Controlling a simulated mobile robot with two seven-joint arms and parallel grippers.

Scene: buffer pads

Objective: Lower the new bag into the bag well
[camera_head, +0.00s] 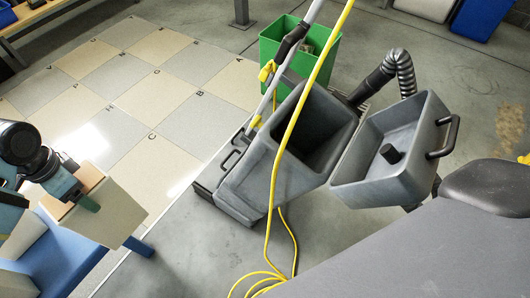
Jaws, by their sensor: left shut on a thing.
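The new bag (118,214) is a beige, box-like bag with a tan collar plate on its top edge, tilted, at the left. My left gripper (76,194) is shut on its tan collar and holds it over a blue object. The bag well (318,130) is the dark open cavity in the grey machine at the centre, well to the right of the bag and apart from it. Its interior floor is in shadow. The grey lid (376,167) with a black handle is swung open to the right. My right gripper is not in view.
A yellow cable (296,120) crosses in front of the machine and coils on the floor. A green bin (318,58) stands behind, and a ribbed hose (400,70) joins the lid. Lettered floor tiles (150,85) lie left of the machine, mostly clear.

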